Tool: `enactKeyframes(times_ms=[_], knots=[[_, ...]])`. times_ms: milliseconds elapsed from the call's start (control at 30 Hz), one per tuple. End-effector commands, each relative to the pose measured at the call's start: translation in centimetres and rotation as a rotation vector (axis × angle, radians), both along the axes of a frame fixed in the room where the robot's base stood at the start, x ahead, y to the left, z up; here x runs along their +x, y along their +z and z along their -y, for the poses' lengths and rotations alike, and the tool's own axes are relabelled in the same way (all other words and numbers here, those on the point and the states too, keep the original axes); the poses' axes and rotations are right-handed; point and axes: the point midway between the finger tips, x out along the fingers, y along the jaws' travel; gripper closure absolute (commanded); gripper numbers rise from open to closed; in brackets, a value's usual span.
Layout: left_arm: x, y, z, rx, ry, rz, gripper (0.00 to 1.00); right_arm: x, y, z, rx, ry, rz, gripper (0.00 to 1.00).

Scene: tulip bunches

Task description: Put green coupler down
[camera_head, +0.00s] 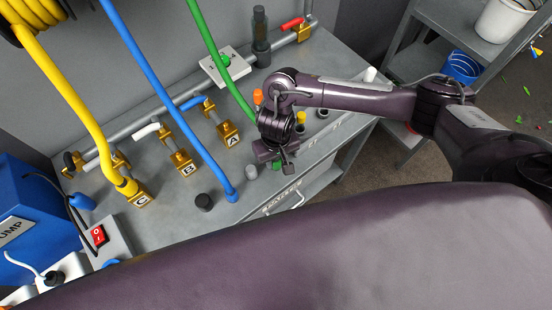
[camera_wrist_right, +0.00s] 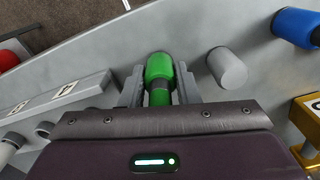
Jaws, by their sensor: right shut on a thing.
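My right gripper (camera_head: 282,164) reaches down over the front part of the grey bench (camera_head: 180,220). It is shut on the green coupler (camera_wrist_right: 159,68), which sits between its two fingers in the right wrist view. In the head view only a bit of green (camera_head: 277,166) shows under the gripper. The green hose (camera_head: 215,50) comes down from the top and passes behind the right wrist. I cannot tell whether the coupler touches the bench. My left gripper is not in view.
A grey cylinder (camera_wrist_right: 228,68) stands close beside the gripper. The blue hose's end (camera_head: 232,196) and a dark cap (camera_head: 204,202) are on the bench to the left. A slotted rack (camera_wrist_right: 60,100) lies on the other side.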

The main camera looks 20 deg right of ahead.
Motion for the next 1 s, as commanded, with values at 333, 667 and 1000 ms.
enactKeyframes(times_ms=[333, 667, 1000], knots=[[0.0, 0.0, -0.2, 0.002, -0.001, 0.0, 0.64, 0.0, -0.5, 0.0, 0.0, 0.0, 0.0, 0.99], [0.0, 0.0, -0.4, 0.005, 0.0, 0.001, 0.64, 0.0, -0.6, 0.0, 0.0, 0.0, 0.0, 0.5], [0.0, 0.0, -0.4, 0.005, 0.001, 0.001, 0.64, 0.1, 0.9, -0.1, 0.002, 0.001, 0.003, 0.5]])
